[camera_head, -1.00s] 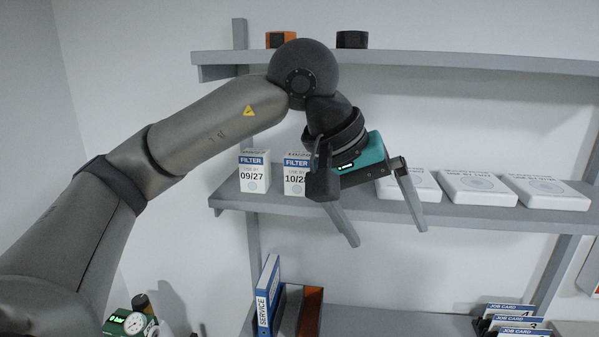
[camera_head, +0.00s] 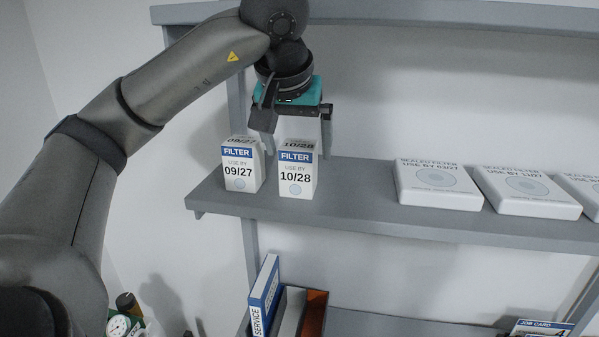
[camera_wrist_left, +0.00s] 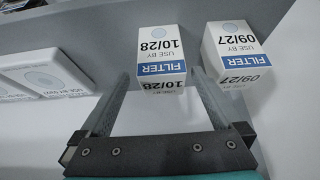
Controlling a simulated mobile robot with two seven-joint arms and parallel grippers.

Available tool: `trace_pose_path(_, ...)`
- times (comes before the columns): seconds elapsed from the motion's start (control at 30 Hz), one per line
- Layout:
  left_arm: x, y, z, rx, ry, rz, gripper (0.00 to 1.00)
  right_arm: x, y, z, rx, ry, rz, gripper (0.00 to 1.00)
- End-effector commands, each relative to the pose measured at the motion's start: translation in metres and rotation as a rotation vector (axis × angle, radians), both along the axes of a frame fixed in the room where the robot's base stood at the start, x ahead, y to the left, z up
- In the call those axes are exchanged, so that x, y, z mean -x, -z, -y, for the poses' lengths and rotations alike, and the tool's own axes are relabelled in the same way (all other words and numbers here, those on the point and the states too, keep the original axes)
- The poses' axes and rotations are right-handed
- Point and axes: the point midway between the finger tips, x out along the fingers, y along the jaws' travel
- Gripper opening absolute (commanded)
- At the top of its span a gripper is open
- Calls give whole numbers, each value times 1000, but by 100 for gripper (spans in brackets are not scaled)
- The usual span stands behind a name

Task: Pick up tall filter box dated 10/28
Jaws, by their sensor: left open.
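The tall white filter box dated 10/28 (camera_head: 296,172) stands upright on the middle shelf, with a blue FILTER band on its front. It also shows in the left wrist view (camera_wrist_left: 161,50). A similar box dated 09/27 (camera_head: 241,168) stands just left of it; the left wrist view shows it too (camera_wrist_left: 230,50). My left gripper (camera_head: 297,148) is open and points down, above and behind the 10/28 box. In the left wrist view its two fingers (camera_wrist_left: 160,88) reach toward that box, one on each side, with the box mostly beyond the tips. My right gripper is not in view.
Flat sealed filter packs (camera_head: 438,184) lie on the same shelf (camera_head: 350,205) to the right, with a clear stretch before them. An upper shelf (camera_head: 430,14) runs above. A blue service binder (camera_head: 264,297) and job cards (camera_head: 540,328) are below.

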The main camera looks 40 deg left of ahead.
Motion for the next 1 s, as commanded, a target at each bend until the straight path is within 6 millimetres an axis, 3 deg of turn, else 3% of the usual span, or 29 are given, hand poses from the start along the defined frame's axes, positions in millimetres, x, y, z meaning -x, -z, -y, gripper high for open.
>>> trace_pose_path(0.37,-16,28,-11,1,-3,-3,100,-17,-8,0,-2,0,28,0)
trace_pose_path(0.6,-30,55,-20,1,-1,-2,100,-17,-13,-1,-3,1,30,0)
trace_pose_path(0.87,-32,59,-21,1,0,1,100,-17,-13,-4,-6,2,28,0)
trace_pose_path(1.0,-32,59,-21,1,0,1,88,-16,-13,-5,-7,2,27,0)
